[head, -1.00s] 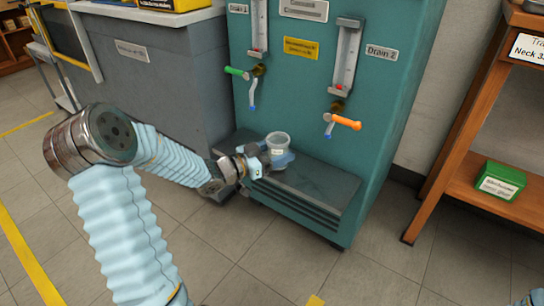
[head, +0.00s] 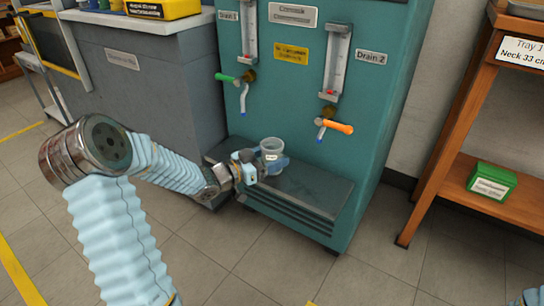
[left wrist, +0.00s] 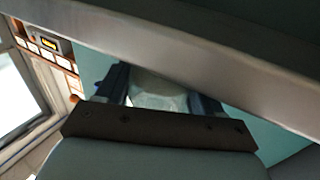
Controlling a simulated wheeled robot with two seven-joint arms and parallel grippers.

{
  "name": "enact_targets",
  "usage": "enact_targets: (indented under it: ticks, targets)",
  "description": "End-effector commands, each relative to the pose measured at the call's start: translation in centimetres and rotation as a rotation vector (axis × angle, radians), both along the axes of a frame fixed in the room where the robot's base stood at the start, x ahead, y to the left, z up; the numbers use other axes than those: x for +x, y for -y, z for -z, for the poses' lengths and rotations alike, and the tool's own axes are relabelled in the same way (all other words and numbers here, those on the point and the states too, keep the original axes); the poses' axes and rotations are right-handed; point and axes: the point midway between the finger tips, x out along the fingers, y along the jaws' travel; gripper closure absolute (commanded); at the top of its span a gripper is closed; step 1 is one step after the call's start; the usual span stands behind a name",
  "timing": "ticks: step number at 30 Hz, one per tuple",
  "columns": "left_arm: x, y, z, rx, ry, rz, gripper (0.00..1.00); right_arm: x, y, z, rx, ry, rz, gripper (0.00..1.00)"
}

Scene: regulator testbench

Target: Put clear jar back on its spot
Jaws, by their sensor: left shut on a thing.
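The clear jar (head: 272,147) is upright in the head view, low in front of the teal testbench and over the dark ledge at its foot. My left gripper (head: 262,169) is shut on the jar from the left side. In the left wrist view the clear jar (left wrist: 158,92) shows between the two dark fingers of my left gripper (left wrist: 157,88). I cannot tell whether the jar's base touches the ledge (head: 310,187). My right gripper does not show clearly; only a bit of light blue is at the lower right corner of the head view.
The testbench (head: 290,110) carries a green-handled tap (head: 228,78) and an orange-handled tap (head: 338,127) above the ledge. A grey counter (head: 150,90) stands at the left. A wooden shelf (head: 470,205) with a green box (head: 491,181) stands at the right. The ledge's right part is clear.

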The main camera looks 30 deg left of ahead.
Motion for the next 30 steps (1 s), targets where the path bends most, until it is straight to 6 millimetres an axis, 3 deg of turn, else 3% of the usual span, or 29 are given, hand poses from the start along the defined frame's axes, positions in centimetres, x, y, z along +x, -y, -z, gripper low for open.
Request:
enact_targets:
  ticks: [10, 11, 17, 26, 30]
  targets:
    - [0.0, 0.0, 0.4, 0.0, 0.001, 0.0, 0.65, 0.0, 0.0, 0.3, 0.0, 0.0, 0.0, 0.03]
    - [0.0, 0.0, 0.4, 0.0, 0.001, 0.0, 0.31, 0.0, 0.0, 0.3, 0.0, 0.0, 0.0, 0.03]
    - [0.0, 0.0, 0.4, 0.0, 0.0, 0.0, 0.03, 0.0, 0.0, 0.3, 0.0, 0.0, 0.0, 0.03]
    - [-0.2, -0.1, 0.4, 0.0, 0.0, 0.0, 0.03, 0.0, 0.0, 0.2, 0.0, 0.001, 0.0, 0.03]
    - [-1.6, -1.0, 0.3, 0.001, -0.002, -0.004, 0.03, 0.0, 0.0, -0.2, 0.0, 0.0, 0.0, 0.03]
